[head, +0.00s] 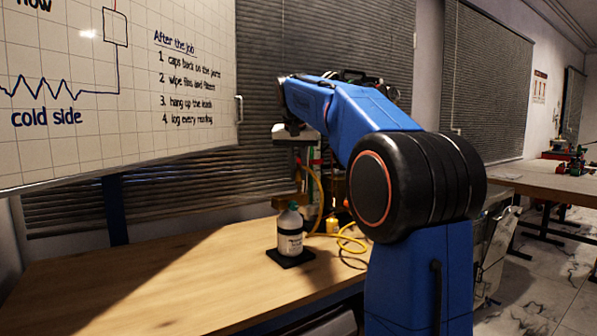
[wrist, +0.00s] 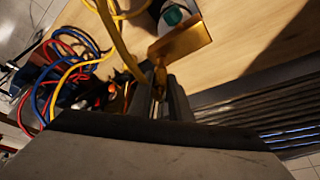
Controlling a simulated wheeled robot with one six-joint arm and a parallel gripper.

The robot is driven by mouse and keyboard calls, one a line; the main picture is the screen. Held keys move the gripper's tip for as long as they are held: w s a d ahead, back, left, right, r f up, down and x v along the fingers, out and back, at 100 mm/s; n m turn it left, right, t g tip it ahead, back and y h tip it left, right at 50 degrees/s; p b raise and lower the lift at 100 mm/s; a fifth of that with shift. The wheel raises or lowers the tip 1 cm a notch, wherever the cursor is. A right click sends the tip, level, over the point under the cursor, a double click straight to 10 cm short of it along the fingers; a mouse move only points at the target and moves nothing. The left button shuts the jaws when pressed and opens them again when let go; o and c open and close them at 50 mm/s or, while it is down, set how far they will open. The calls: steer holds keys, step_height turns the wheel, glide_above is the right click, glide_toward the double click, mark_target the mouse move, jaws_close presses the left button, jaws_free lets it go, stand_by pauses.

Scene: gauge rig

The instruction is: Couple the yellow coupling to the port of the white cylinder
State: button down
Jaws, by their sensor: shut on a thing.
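The white cylinder (head: 290,238) stands upright on a black base (head: 291,257) on the wooden table, with a dark label band. In the wrist view its top (wrist: 174,13) shows at the upper edge, with a green ring; the port itself is not clear. My gripper (head: 299,186) is above the cylinder and apart from it in the head view. In the wrist view my gripper (wrist: 160,88) is shut on the yellow coupling (wrist: 160,72). A flat golden plate (wrist: 182,41) shows beside it, partly in front of the cylinder. A yellow hose (head: 319,192) hangs near the gripper.
The yellow hose (wrist: 122,40) loops onto the table right of the cylinder. A small yellow object (head: 332,225) stands behind it. Red and blue cables (wrist: 62,62) lie at the left in the wrist view. Window blinds (head: 200,185) are close behind. The table's left part (head: 150,290) is clear.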

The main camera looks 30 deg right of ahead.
steer(key=shift+f, duration=1.35)
stand_by(0.8)
stand_by(0.3)
steer(key=c, duration=1.2)
jaws_free()
steer(key=shift+r, duration=0.1)
steer(key=v, duration=1.7)
steer(key=shift+s+a+r, duration=0.1)
steer(key=shift+s, duration=0.05)
